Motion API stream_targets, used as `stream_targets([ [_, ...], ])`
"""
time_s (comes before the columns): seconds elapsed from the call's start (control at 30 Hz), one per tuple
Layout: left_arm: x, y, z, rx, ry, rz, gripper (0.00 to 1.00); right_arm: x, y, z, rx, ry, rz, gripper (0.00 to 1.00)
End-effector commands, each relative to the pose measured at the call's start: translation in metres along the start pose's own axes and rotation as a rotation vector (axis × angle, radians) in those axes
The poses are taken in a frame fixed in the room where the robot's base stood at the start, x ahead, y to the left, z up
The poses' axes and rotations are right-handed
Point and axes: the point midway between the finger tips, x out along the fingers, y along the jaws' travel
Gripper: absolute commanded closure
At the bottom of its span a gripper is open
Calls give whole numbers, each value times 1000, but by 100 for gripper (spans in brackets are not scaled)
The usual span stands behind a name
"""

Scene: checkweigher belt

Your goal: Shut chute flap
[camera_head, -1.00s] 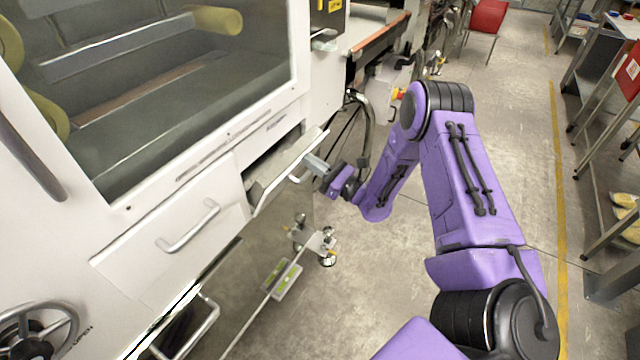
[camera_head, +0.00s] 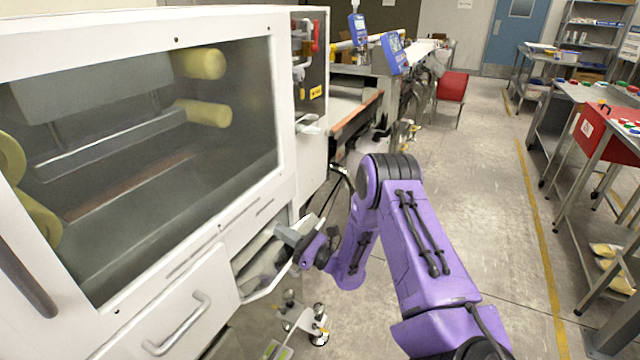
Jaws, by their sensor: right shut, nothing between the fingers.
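The chute flap (camera_head: 268,284) is on the front of the white machine, at lower centre, right of a panel with a bar handle. It stands open, tilted outward, and part of the dark opening shows behind it. My right gripper (camera_head: 284,234) is shut and empty at the upper right end of this opening, close to the flap. Its fingers overlap the opening in the picture, and I cannot tell whether they touch the flap. The gripper and wrist hide the flap's right end. My left gripper is not in view.
The white machine (camera_head: 150,278) with its large window fills the left side. A panel handle (camera_head: 180,325) sticks out left of the flap. A levelling foot (camera_head: 318,336) stands below.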

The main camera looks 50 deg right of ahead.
Motion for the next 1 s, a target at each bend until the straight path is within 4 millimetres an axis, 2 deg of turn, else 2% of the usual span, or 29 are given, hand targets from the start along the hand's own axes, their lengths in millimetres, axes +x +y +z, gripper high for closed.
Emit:
stream_targets([
  [0.8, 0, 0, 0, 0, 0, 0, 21, -1, -1, 1, -1, -1, -3, 100],
  [0.87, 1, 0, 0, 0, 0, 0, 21, -5, -2, 0, -1, -1, -4, 100],
  [1.0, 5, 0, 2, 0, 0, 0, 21, -28, -2, -1, 1, -1, -8, 100],
])
